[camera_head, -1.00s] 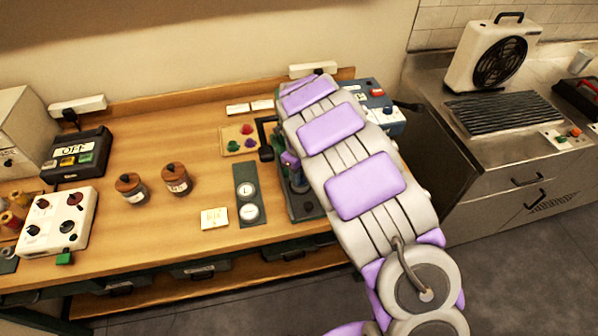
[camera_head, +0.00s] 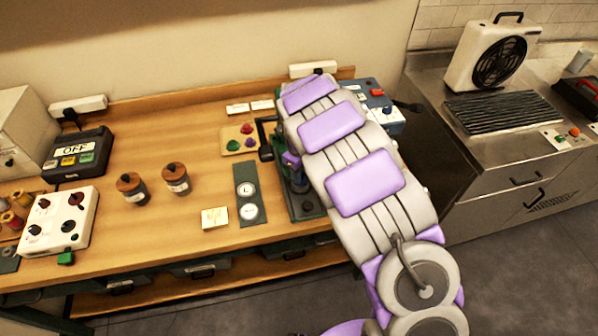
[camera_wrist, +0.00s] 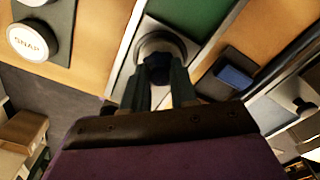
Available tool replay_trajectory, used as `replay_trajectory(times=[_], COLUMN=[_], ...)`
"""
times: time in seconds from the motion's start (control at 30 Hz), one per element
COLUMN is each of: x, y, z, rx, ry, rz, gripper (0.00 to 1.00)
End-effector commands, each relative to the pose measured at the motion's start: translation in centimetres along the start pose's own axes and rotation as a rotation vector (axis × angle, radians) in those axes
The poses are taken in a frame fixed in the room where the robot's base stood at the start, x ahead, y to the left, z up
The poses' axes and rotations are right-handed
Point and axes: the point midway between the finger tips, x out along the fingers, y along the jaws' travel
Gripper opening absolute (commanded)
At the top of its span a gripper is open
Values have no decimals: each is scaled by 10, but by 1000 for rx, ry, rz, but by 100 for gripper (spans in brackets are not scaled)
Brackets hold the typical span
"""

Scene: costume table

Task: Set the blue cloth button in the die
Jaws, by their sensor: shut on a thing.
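In the wrist view, my gripper (camera_wrist: 159,80) is shut on a small dark blue piece, the blue cloth button (camera_wrist: 157,63). The button is at the fingertips, over or at a round metal die (camera_wrist: 162,40) on a grey base plate. I cannot tell whether the button touches the die. In the head view, my arm covers the gripper and button; part of the dark green press (camera_head: 303,208) shows beside the arm.
A small wooden tray (camera_head: 229,150) holds red, green and purple buttons. A dark plate (camera_head: 245,180) bears two white discs; one reads SNAP (camera_wrist: 30,42) in the wrist view. Bare wood lies between.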

Motion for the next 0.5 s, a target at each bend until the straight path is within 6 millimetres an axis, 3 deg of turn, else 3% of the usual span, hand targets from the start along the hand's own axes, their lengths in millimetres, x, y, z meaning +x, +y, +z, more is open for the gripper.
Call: replay_trajectory(times=[0.5], x=[5], y=[0], z=[0], rx=[0], ry=[1], rz=[0], gripper=[0])
